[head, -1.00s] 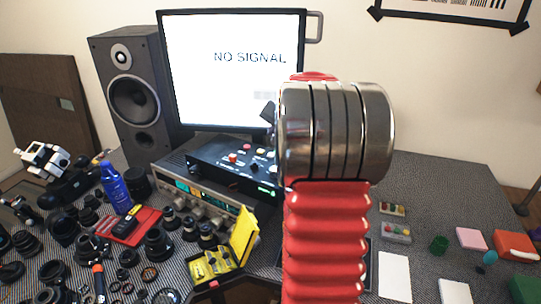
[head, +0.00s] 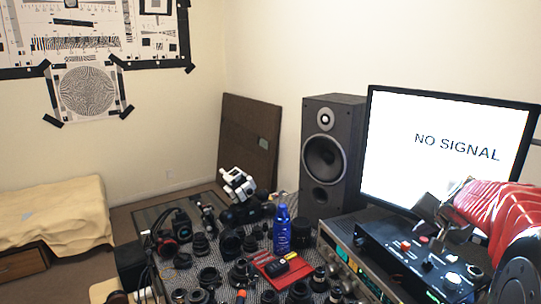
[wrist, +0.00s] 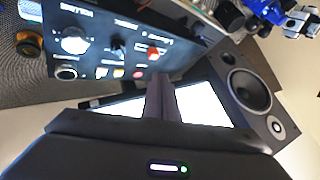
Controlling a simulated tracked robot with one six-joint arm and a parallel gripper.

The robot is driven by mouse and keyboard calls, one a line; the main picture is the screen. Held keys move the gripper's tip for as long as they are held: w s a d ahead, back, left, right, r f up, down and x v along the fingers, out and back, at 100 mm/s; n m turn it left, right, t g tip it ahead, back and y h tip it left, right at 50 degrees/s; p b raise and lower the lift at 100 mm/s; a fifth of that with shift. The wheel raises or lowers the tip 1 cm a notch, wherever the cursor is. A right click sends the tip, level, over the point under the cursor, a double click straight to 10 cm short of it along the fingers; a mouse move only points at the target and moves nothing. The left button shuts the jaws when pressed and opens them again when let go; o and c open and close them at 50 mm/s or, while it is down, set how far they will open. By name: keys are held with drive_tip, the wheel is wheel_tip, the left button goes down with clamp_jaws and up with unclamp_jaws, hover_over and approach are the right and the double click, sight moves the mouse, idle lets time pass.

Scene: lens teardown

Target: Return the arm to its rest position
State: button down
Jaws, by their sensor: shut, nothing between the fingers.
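My gripper (head: 428,228) is at the right of the head view, in front of the monitor and over the black control box (head: 415,262). My red, ribbed arm comes in from the right edge. In the wrist view the fingers of my gripper (wrist: 160,82) are together, with nothing seen between them. Beyond them are the control box (wrist: 110,45) with its knobs and the bright monitor screen (wrist: 205,104). Whether the fingertips touch the box cannot be told.
The monitor (head: 445,140) reads "NO SIGNAL". A speaker (head: 328,155) stands left of it. Several lens parts, a blue bottle (head: 282,230) and a red tray (head: 272,268) crowd the table. A bed (head: 55,220) is at the far left, with bare floor beside it.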

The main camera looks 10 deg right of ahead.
drive_tip(key=s+a+r+n+y, duration=0.1)
drive_tip(key=s+a+n, duration=0.25)
drive_tip(key=a, duration=0.75)
drive_tip(key=s+a+r+n+y, duration=0.15)
drive_tip(key=s+a, duration=0.35)
drive_tip(key=a, duration=0.5)
drive_tip(key=s+a+f+n+g, duration=0.1)
drive_tip(key=s+a+f+n, duration=0.1)
drive_tip(key=s+a, duration=0.3)
drive_tip(key=s+a+f+n+g, duration=0.1)
drive_tip(key=s+a+f+n, duration=0.2)
drive_tip(key=s+a, duration=0.3)
drive_tip(key=s+n, duration=0.1)
drive_tip(key=s, duration=0.4)
drive_tip(key=shift+s+a+f, duration=0.3)
